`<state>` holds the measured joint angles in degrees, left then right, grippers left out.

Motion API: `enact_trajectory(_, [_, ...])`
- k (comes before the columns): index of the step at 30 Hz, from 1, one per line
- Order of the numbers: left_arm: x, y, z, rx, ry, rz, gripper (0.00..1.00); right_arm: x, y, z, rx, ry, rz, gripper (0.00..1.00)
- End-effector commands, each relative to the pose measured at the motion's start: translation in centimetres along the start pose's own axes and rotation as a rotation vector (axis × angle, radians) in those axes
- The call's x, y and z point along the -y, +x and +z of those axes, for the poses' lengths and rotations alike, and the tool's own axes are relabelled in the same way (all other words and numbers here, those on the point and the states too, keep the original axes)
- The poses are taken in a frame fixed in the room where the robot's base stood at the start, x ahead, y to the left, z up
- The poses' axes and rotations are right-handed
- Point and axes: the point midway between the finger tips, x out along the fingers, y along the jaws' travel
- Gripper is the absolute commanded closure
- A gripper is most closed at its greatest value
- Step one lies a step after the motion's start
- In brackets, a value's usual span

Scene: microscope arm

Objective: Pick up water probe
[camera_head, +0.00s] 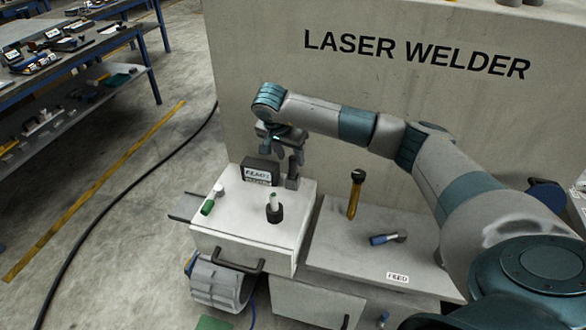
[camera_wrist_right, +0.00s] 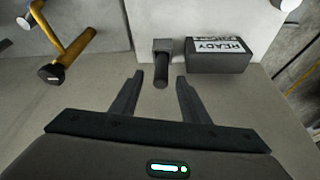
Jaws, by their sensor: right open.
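No label names the water probe, so I cannot tell which piece it is. A dark cylinder on a small grey block (camera_head: 292,181) stands beside the sign box. In the right wrist view the dark cylinder (camera_wrist_right: 161,72) lies ahead of and between my open fingertips, apart from them. My right gripper (camera_head: 281,145) is open and empty above the back of the white cabinet; it also shows in the wrist view (camera_wrist_right: 159,82). A green-and-white piece (camera_head: 212,201) and an upright dark-based piece (camera_head: 274,209) are on the cabinet top. My left gripper is out of view.
A dark sign box (camera_head: 260,171) stands close beside the cylinder; its sign reads READY in the wrist view (camera_wrist_right: 222,58). A yellow-handled tool (camera_head: 355,193) and a blue-handled tool (camera_head: 387,239) are on the grey surface at right. The laser welder wall (camera_head: 330,100) rises behind.

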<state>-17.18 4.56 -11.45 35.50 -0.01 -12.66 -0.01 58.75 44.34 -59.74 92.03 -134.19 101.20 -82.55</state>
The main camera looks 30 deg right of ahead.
Motion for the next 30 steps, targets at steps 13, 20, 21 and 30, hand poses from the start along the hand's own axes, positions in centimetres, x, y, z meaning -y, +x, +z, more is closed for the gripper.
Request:
enact_trajectory(13, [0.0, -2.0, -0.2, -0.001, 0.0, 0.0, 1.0, 0.1, 2.1, -0.5, 0.001, 0.001, 0.004, 0.58])
enact_trajectory(20, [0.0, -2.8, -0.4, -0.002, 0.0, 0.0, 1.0, 0.2, 4.7, -0.4, 0.002, 0.0, 0.001, 0.58])
enact_trajectory(21, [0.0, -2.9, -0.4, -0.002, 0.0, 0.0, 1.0, 0.2, 4.9, -0.4, 0.001, 0.0, 0.0, 0.58])
enact_trajectory(30, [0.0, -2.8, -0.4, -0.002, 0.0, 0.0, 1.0, 0.3, 5.2, -0.5, 0.0, 0.0, -0.001, 0.58])
